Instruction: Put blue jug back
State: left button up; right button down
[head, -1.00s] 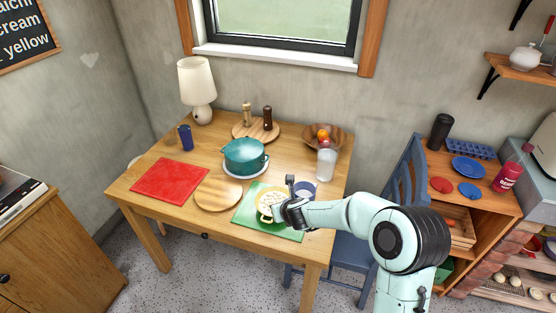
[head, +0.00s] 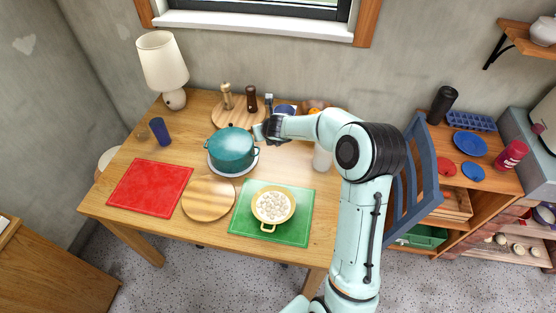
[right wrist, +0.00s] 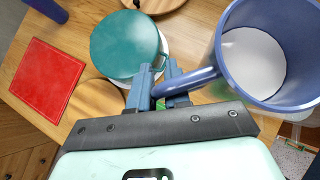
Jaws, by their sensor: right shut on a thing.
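The blue jug (head: 285,108) shows partly behind my right gripper and forearm, near the back of the wooden table. In the right wrist view the blue jug (right wrist: 215,65) is large at the right, with a pale surface inside it. My right gripper (head: 264,130) is shut on its handle; the fingers (right wrist: 160,88) close around the handle in the wrist view. The jug's base is hidden, so I cannot tell whether it touches the table. My left gripper is not in view.
A teal pot (head: 232,148) stands on a plate just left of my gripper. A yellow bowl of white pieces (head: 273,206) sits on a green mat (head: 245,222). A round board with two mills (head: 232,112), a fruit bowl (head: 317,104) and a clear glass (head: 322,158) are close by.

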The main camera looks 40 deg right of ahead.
notch_tip(320, 180, down, 19)
jog(key=b, duration=0.9)
jog(key=shift+f, duration=0.1)
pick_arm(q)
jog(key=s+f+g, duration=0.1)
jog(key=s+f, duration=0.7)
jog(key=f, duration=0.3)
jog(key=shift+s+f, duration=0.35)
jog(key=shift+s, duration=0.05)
pick_arm(e)
jog(key=shift+f, duration=0.25)
jog(key=shift+f+b, duration=0.15)
jog(key=shift+b, duration=0.15)
jog(key=c, duration=1.5)
grip_release()
jog(key=shift+f, duration=0.15)
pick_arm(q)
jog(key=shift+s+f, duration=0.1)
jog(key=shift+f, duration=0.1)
pick_arm(e)
jog(key=o, duration=0.4)
